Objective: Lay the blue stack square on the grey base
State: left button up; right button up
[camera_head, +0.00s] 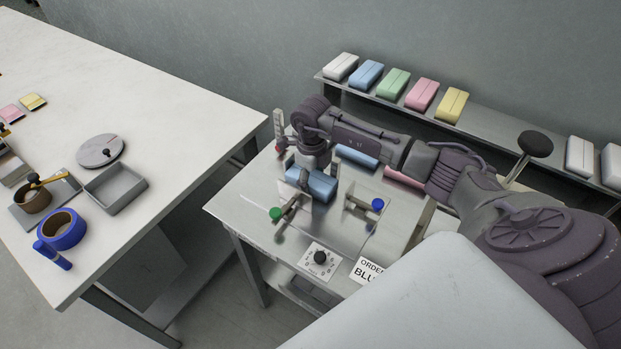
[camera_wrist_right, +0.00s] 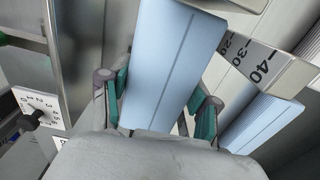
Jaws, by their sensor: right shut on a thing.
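A blue stack (camera_head: 316,187) is at the tip of my right gripper (camera_head: 306,172), over the flat grey metal top (camera_head: 328,228) of the small machine table. In the right wrist view the same blue stack (camera_wrist_right: 172,58) runs between the two green-padded fingers of my right gripper (camera_wrist_right: 162,103), which is shut on it. Which part is the grey base, and whether the stack touches it, I cannot tell. A second blue stack (camera_head: 357,157) lies behind, partly hidden by my arm; it also shows in the wrist view (camera_wrist_right: 262,122). My left gripper is not in view.
A green knob (camera_head: 275,214) and a blue knob (camera_head: 377,204) stand near the stack. A dial (camera_head: 320,258) is at the front edge. A numbered scale (camera_wrist_right: 250,62) passes close by the fingers. A shelf with several coloured stacks (camera_head: 393,83) is behind.

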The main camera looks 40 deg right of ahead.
jog(key=shift+d+f, duration=0.1)
jog(key=shift+d, duration=0.1)
dwell(0.3)
jog(key=shift+f, duration=0.2)
jog(key=o, duration=1)
jog(key=shift+o, duration=0.2)
jog(key=shift+r, duration=0.1)
